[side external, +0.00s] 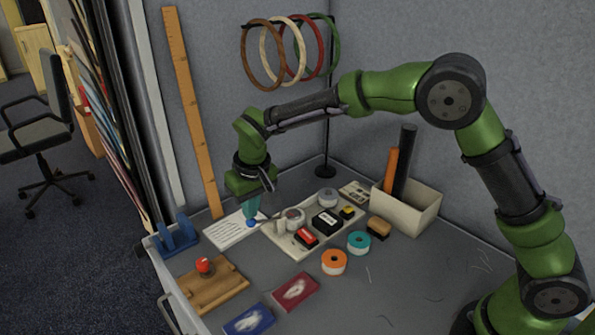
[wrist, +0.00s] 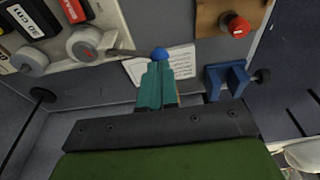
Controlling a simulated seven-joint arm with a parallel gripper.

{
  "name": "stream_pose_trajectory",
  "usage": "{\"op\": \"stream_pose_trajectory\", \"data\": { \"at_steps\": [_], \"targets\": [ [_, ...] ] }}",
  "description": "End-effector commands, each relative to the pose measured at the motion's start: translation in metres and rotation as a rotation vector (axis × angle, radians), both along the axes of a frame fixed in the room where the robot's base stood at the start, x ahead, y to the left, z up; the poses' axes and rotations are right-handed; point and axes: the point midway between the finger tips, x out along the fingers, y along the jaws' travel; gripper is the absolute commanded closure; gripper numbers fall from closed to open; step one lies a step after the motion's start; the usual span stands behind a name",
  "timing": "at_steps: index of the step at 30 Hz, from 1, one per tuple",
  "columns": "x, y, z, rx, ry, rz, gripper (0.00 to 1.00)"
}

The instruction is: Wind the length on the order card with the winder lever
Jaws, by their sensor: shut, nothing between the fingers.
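The winder lever is a thin dark arm (wrist: 122,52) running from a pale round hub (wrist: 83,45) to a blue ball knob (wrist: 159,54); in the side view the knob (side external: 251,223) lies left of the hub (side external: 295,214). The hub sits on a white board (side external: 280,238) with black and red units. A white sheet with printed lines (side external: 228,230), perhaps the order card, lies under the knob; its text is unreadable. My gripper (side external: 251,213), with teal fingers, points down, shut and empty. Its tips (wrist: 158,68) are right at the knob; I cannot tell whether they touch.
A blue clamp (side external: 177,238) and a wooden board with a red knob (side external: 205,268) are at the left. A bin (side external: 410,210) stands right.

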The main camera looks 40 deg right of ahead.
Motion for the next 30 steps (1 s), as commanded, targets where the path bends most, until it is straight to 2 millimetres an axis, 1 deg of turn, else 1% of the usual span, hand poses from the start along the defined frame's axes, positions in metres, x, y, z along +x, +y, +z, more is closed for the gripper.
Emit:
{"op": "stream_pose_trajectory", "data": {
  "at_steps": [5,11,18,30],
  "targets": [
    [-0.001,0.000,-0.008,0.000,0.003,-0.001,1.00],
    [0.000,0.001,-0.011,-0.001,0.002,-0.001,1.00],
    [0.000,0.004,-0.023,0.000,0.002,-0.001,1.00],
    [-0.001,0.004,-0.026,-0.001,0.003,-0.002,1.00]
  ]
}}
